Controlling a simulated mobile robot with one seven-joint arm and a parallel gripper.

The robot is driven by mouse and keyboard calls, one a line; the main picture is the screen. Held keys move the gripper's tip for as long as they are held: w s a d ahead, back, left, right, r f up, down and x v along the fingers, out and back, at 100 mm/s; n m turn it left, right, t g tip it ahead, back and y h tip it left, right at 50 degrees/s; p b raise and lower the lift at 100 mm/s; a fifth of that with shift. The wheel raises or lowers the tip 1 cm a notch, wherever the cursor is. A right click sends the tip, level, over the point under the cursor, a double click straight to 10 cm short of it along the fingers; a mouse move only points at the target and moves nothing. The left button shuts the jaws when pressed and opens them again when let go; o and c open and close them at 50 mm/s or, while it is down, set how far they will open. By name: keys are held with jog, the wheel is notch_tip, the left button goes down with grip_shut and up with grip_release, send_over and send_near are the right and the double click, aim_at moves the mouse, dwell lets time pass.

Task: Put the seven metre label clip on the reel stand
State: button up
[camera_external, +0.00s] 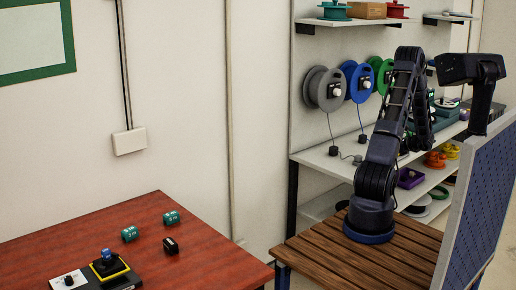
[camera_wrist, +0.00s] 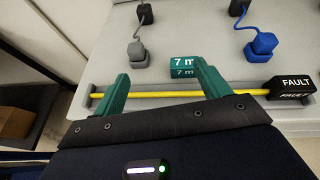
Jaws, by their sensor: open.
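The green label clip marked "7 m" (camera_wrist: 184,68) lies on the grey surface just behind a yellow rod in the wrist view. My gripper (camera_wrist: 161,70) is open, with its green fingers spread. The clip appears close to the right fingertip, and I cannot tell whether they touch. The right finger covers part of its right end. In the external view, grey, blue and green reels (camera_external: 323,89) (camera_external: 358,81) (camera_external: 379,74) hang by the wall above a bench; I cannot tell which part is called the reel stand. My gripper is hard to make out there behind my arm.
A black "FAULT" clip (camera_wrist: 291,88) sits at the rod's right end. Grey (camera_wrist: 136,50) and blue (camera_wrist: 262,44) plugs with cables stand behind the yellow rod (camera_wrist: 150,94). A red table (camera_external: 85,235) holds two teal clips, a black clip and a button box. A blue pegboard (camera_external: 480,215) stands at right.

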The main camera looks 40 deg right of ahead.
jog(key=w+a+r+n+g+y, duration=0.2)
jog(key=w+a+r+n, duration=0.3)
jog(key=a, duration=0.4)
jog(key=w+a+r+n+g+y, duration=0.1)
jog(key=w+a+r+n+y, duration=0.15)
jog(key=w+a+r, duration=0.5)
jog(key=a+r+n+g, duration=0.2)
jog(key=a+r+n, duration=0.2)
jog(key=a, duration=0.6)
jog(key=a+r+n+g, duration=0.2)
jog(key=a+r+n, duration=0.25)
jog(key=a, duration=0.45)
jog(key=s+a+r+n+g+h, duration=0.1)
jog(key=s+a+r+n+g, duration=0.2)
jog(key=a, duration=0.5)
jog(key=s+a+r+n+h, duration=0.1)
jog(key=s+a+r+n, duration=0.3)
jog(key=a, duration=0.5)
jog(key=s+a+r+n+t+h, duration=0.1)
jog(key=s+a+n+h, duration=0.3)
jog(key=s+a+n, duration=0.5)
jog(key=s+r+n, duration=0.1)
jog(key=s+n, duration=0.1)
jog(key=shift+s, duration=0.4)
